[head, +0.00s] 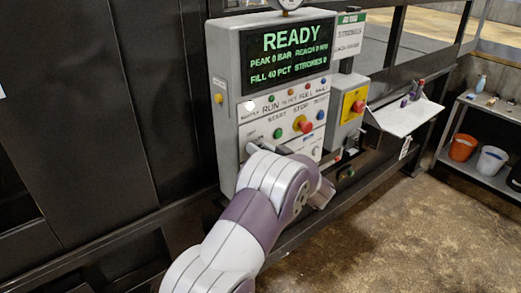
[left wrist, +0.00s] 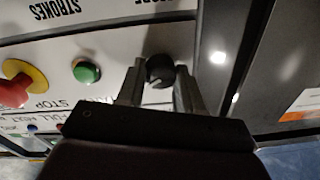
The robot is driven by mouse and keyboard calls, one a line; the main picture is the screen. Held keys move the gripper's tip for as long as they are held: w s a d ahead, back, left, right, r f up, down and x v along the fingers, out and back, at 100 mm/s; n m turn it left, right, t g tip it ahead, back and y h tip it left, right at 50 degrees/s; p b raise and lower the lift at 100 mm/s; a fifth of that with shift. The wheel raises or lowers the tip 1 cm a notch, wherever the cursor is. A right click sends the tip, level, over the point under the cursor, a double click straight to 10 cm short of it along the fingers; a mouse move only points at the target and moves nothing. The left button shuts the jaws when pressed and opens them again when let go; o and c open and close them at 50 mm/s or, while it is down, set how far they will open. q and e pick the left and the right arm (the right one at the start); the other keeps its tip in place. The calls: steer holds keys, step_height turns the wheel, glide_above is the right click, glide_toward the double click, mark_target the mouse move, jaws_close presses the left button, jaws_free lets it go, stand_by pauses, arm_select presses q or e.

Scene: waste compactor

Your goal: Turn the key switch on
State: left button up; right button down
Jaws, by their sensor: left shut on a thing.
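The key switch (left wrist: 160,70) shows in the left wrist view as a small round black knob with a pale mark, beside the green start button (left wrist: 87,72). My left gripper (left wrist: 160,85) has one finger on each side of it and is shut on it. In the head view my left gripper (head: 262,147) is at the lower left of the grey control panel (head: 228,125), and my gripper and arm hide the switch there. The display (head: 290,52) reads READY. My right gripper is not in view.
The red stop button (head: 302,124) on yellow and a blue button (head: 320,115) sit right of the start button. A red knob on a yellow plate (head: 354,104) is on a side box. A white shelf (head: 404,116) and a rack with buckets (head: 463,147) stand at right.

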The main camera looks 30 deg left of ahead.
arm_select(q)
steer(key=o, duration=1)
steer(key=shift+o, duration=0.2)
steer(key=shift+d, duration=0.15)
steer(key=b+v, duration=0.5)
steer(key=v, duration=0.7)
steer(key=shift+s+d+b, duration=0.15)
steer(key=shift+b, duration=0.25)
